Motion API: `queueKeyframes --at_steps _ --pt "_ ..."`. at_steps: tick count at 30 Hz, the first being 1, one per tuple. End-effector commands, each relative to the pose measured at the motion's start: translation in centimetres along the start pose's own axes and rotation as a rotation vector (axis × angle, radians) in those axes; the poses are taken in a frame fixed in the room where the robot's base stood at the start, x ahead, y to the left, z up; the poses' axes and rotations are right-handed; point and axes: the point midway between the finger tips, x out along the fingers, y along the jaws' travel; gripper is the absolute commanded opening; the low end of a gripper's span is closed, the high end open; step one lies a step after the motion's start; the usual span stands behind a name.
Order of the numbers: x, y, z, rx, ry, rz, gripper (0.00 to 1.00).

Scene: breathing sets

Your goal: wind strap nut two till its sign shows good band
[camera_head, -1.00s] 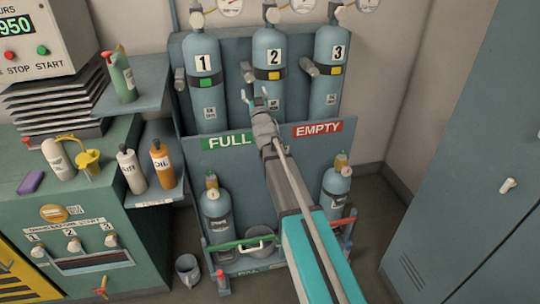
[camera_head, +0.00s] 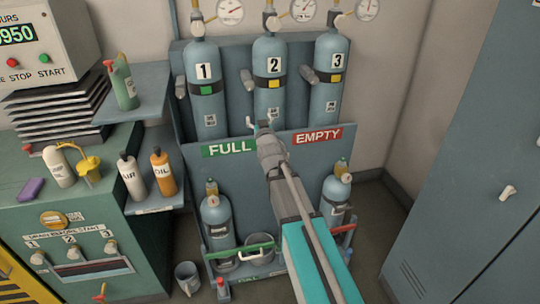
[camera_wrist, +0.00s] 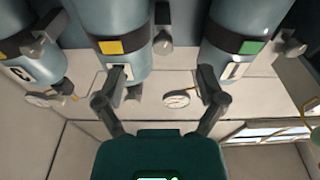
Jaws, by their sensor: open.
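Cylinder two (camera_head: 270,55) stands in the middle of the upper rack, held by a black strap with a yellow sign (camera_head: 274,84). The sign also shows yellow in the wrist view (camera_wrist: 111,47). Strap nut two (camera_head: 247,72) is a grey knob at the left of that cylinder; in the wrist view it appears between two cylinders (camera_wrist: 162,43). My gripper (camera_head: 261,123) is open and empty, below the nut and in front of the cylinder's lower part. In the wrist view its fingers (camera_wrist: 163,88) are spread, with the nut beyond the gap, apart from them.
Cylinder one (camera_head: 204,100) has a green sign and cylinder three (camera_head: 327,55) a yellow one, each with its own nut. The FULL and EMPTY board (camera_head: 270,144) crosses below. Smaller bottles stand lower down. A shelf (camera_head: 150,90) is at left, a cabinet (camera_head: 470,150) at right.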

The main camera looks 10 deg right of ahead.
Motion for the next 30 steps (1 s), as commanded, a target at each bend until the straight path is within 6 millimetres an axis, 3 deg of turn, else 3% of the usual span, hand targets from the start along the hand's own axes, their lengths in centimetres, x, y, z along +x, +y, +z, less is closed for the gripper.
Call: queueKeyframes --at_steps 17,30 --pt "-3.2 0.1 1.6 0.008 -0.332 0.005 0.89" --pt "-6.8 0.1 2.8 0.015 -0.585 0.005 0.89"
